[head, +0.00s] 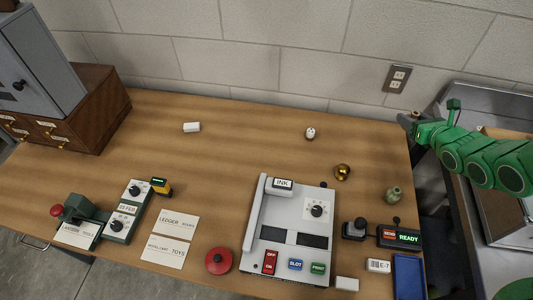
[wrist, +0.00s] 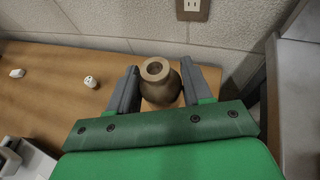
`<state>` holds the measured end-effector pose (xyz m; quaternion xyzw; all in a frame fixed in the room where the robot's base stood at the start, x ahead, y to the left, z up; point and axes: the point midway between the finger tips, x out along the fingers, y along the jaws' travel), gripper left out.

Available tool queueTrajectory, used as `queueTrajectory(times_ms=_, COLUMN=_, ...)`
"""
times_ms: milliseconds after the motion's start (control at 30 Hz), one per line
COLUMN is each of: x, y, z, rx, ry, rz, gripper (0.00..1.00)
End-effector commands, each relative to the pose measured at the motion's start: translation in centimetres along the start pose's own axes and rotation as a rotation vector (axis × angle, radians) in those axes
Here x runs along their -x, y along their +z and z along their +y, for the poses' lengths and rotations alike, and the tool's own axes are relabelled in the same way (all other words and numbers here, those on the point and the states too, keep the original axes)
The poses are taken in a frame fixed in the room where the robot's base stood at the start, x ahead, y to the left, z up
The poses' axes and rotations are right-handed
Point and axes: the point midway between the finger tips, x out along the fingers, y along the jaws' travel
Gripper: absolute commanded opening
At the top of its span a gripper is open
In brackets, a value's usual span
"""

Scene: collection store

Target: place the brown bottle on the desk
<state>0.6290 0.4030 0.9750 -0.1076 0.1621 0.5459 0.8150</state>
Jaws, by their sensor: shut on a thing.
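My gripper (wrist: 159,75) is shut on a brown bottle (wrist: 158,80), which sits between its two grey fingers with its round open mouth facing the wrist camera. In the head view my green arm reaches in from the right, and my gripper (head: 408,121) is at the right end of the wooden desk (head: 240,125), near the wall. The bottle is hard to make out in the head view. The desk also shows at the left in the wrist view (wrist: 60,85). Whether the bottle's base touches the desk cannot be seen.
A small green bottle (head: 393,195), a gold ball (head: 342,172) and a white owl-like figure (head: 310,133) stand on the right half. A white device (head: 290,228) and a ready box (head: 399,236) are in front. The back middle is mostly clear. A wooden cabinet (head: 70,110) stands left.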

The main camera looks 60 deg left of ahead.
Motion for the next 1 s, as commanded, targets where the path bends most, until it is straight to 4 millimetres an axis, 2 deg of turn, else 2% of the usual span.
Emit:
queueTrajectory(times_ms=33, x=-0.4, y=-1.4, z=-0.1, rx=-0.002, ry=-0.002, rz=0.005, gripper=0.16)
queueTrajectory(times_ms=200, x=-1.9, y=-4.8, z=0.0, rx=0.000, ry=0.000, rz=0.005, gripper=0.16)
queueTrajectory(times_ms=400, x=-3.1, y=-7.6, z=0.0, rx=0.000, ry=0.001, rz=0.002, gripper=0.16)
queueTrajectory(times_ms=567, x=-3.5, y=-8.7, z=-0.1, rx=0.000, ry=-0.001, rz=0.002, gripper=0.16)
queueTrajectory(times_ms=867, x=-3.7, y=-9.0, z=-0.1, rx=0.001, ry=-0.001, rz=0.001, gripper=0.16)
queueTrajectory(times_ms=1000, x=-4.0, y=-9.7, z=-0.1, rx=0.001, ry=-0.001, rz=0.001, gripper=0.16)
